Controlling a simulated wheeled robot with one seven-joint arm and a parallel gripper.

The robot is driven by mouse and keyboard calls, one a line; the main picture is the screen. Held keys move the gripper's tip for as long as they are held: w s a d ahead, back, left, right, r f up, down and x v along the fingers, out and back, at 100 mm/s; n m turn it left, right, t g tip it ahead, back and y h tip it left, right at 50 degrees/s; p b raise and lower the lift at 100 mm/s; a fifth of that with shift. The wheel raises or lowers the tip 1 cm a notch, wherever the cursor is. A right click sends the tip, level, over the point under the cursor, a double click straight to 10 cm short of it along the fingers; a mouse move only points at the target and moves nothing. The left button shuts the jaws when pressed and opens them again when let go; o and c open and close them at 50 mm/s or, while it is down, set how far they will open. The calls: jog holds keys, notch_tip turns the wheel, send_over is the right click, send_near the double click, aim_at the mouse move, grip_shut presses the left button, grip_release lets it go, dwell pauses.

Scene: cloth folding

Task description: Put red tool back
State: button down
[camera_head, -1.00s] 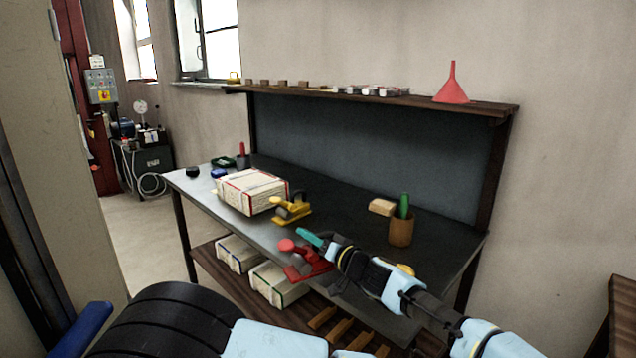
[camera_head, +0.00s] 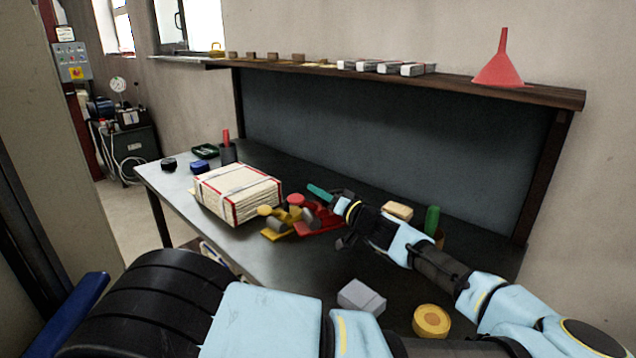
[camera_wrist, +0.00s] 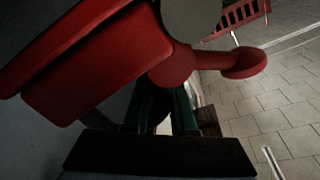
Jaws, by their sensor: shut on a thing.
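The red tool (camera_head: 318,219), a hand plane with a round knob, is just over or on the workbench, right beside a yellow plane (camera_head: 279,226) in the head view. I cannot tell whether it touches the bench top. My gripper (camera_head: 325,196) is shut on the red tool from the right, with one teal finger showing above it. In the wrist view the red tool (camera_wrist: 90,85) fills the upper left, with its knob at the right. The teal fingers of my gripper (camera_wrist: 165,110) meet it from below; the exact contact is hidden.
A strapped stack (camera_head: 238,192) stands left of the planes. A wooden block (camera_head: 398,210), a green-handled tool (camera_head: 432,219), a grey block (camera_head: 361,297) and a yellow round item (camera_head: 431,320) are to the right. A shelf with a red funnel (camera_head: 503,66) runs above the back panel.

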jog(key=shift+w+f+b, duration=0.15)
jog(key=shift+f+b, duration=1.35)
jog(key=shift+f, duration=1.75)
